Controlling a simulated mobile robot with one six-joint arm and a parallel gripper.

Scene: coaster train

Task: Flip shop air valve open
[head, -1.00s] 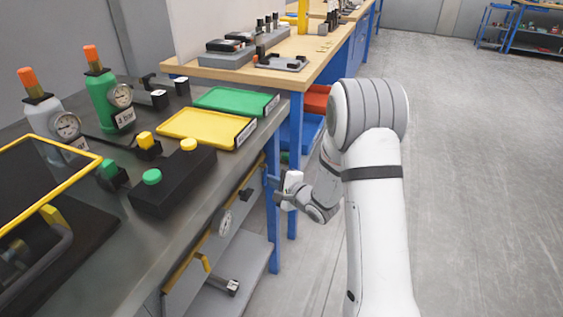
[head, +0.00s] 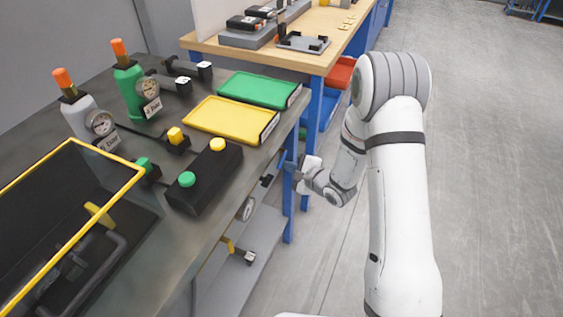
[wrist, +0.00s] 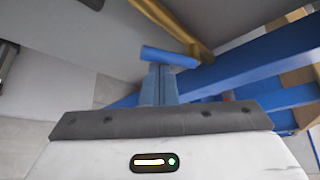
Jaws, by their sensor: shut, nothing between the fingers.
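My gripper (head: 290,172) is at the right end of the workbench, low beside its front edge and blue leg. In the wrist view its narrow fingers (wrist: 158,84) are together with nothing held. A short blue bar (wrist: 168,56) lies across just beyond the fingertips, against a yellow pipe (wrist: 170,20). It looks like the air valve's lever, but the valve body is not clear. I cannot tell whether the fingers touch the bar. In the head view a round gauge (head: 246,208) shows under the bench edge; the lever cannot be made out there.
The bench holds a yellow tray (head: 205,118), a green tray (head: 262,88) and a black button box (head: 205,180). A blue bench leg (head: 289,215) stands close to my gripper. A lower shelf (head: 265,225) is below. Open floor (head: 490,180) lies to the right.

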